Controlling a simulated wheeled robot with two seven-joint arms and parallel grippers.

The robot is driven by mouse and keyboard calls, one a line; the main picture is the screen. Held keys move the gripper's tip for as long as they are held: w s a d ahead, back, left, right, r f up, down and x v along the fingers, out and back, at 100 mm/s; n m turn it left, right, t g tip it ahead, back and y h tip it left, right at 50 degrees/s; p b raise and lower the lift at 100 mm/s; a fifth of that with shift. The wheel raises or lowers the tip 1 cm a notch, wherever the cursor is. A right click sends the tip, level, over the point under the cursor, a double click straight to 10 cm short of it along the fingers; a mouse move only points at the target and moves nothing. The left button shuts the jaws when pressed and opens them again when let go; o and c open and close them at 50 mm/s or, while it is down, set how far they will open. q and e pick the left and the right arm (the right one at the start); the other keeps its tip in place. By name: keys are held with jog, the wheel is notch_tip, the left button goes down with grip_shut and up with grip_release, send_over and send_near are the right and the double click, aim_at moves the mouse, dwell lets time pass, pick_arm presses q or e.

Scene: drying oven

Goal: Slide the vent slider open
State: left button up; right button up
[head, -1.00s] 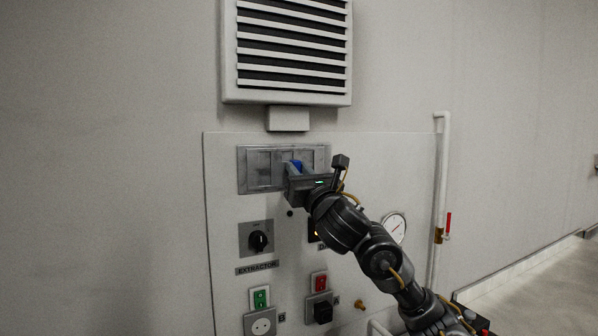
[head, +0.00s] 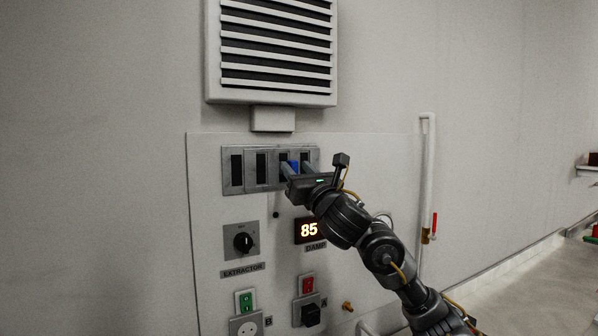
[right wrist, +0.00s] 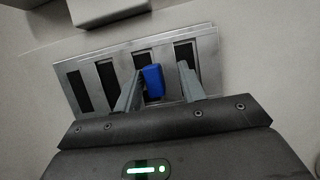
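The vent slider panel (head: 249,170) is a grey metal plate on the wall, with several dark upright slots showing open. Its blue tab (head: 294,167) sits toward the panel's right side. My right gripper (head: 297,168) reaches it from the lower right. In the right wrist view, the blue tab (right wrist: 153,82) stands between the two spread fingers, close to the left finger and with a clear gap to the right one. I cannot tell whether the left finger touches it. The gripper hides part of the panel's right end in the head view. My left gripper is out of view.
A louvred vent (head: 272,95) is above the panel. Below are the extractor knob (head: 243,240), a display reading 85 (head: 309,230), a green switch (head: 245,301) and a red switch (head: 308,285). A white pipe (head: 428,180) with a red-handled valve runs at right.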

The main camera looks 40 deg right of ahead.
jog(key=shift+a, duration=0.15)
jog(key=shift+s+a+f, duration=0.1)
jog(key=shift+s, duration=0.15)
jog(key=v, duration=1)
